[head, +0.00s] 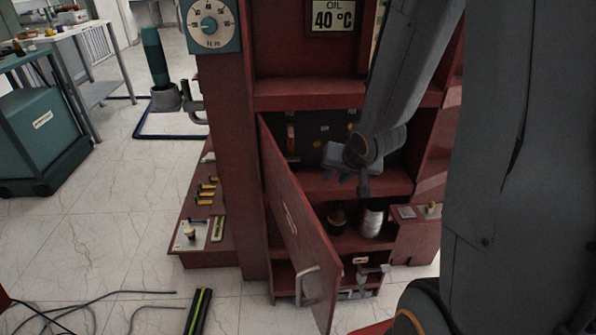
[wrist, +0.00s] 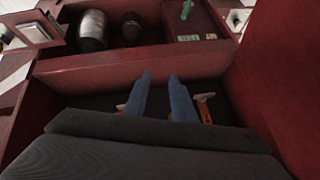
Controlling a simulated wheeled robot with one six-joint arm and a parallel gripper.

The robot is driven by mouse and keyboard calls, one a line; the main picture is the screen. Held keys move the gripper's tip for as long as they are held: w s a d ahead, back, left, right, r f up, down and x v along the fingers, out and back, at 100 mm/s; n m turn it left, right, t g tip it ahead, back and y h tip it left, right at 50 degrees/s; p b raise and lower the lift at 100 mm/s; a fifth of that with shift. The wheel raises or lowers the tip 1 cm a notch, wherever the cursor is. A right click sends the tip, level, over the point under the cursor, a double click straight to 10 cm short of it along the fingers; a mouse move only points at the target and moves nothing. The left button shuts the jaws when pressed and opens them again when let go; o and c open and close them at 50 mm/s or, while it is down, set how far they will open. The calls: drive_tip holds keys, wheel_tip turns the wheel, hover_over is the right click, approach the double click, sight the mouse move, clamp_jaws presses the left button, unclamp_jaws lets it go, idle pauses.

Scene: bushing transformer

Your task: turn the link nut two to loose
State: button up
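My gripper (wrist: 160,75) shows in the wrist view as two blue fingers with a narrow gap and nothing visible between them. In the head view my arm reaches into the upper compartment of the red cabinet (head: 330,93). A dark back panel (head: 308,134) there carries an orange-and-white part (head: 291,138) and a small yellow part (head: 350,127). In the wrist view an orange part (wrist: 204,106) shows just right of the fingers and another (wrist: 122,106) just left, partly hidden. I cannot tell which one is link nut two, or whether a finger touches it.
The red cabinet door (head: 297,225) stands open on the left. A shelf below holds a pale cylinder (head: 373,220) and a dark one (head: 337,218). A dial (head: 210,25) and an oil display (head: 333,16) sit above. Cables (head: 90,305) lie on the floor.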

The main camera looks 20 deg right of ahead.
sight(291, 159)
drive_tip(key=w+f+m+t+y+b, duration=0.1)
drive_tip(key=w, duration=0.1)
drive_tip(key=w+a+f+m+t+y+b, duration=0.1)
drive_tip(key=w+f+t+y+b, duration=0.1)
drive_tip(key=w+f+m+t+y+b, duration=0.1)
drive_tip(key=w+t+y, duration=0.1)
drive_tip(key=shift+w+a+f+m+b, duration=0.2)
drive_tip(key=shift+a+m+b, duration=0.05)
drive_tip(key=shift+m+b, duration=0.1)
drive_tip(key=shift+a+r+m+t+y+b, duration=0.1)
drive_tip(key=shift+a+m+t+y+b, duration=0.15)
drive_tip(key=shift+m+t+y+b, duration=0.4)
drive_tip(key=shift+s+a+r+y, duration=0.2)
drive_tip(key=shift+s+y, duration=0.1)
drive_tip(key=shift+y, duration=0.45)
drive_tip(key=w+a, duration=0.1)
drive_tip(key=w+a+r+m+t+y+b, duration=0.1)
drive_tip(key=w+a, duration=0.1)
drive_tip(key=w+a+y+b, duration=0.1)
drive_tip(key=w, duration=0.1)
drive_tip(key=shift+a+r+m+t, duration=0.25)
drive_tip(key=shift+a+m, duration=0.1)
drive_tip(key=shift+m, duration=0.05)
clamp_jaws()
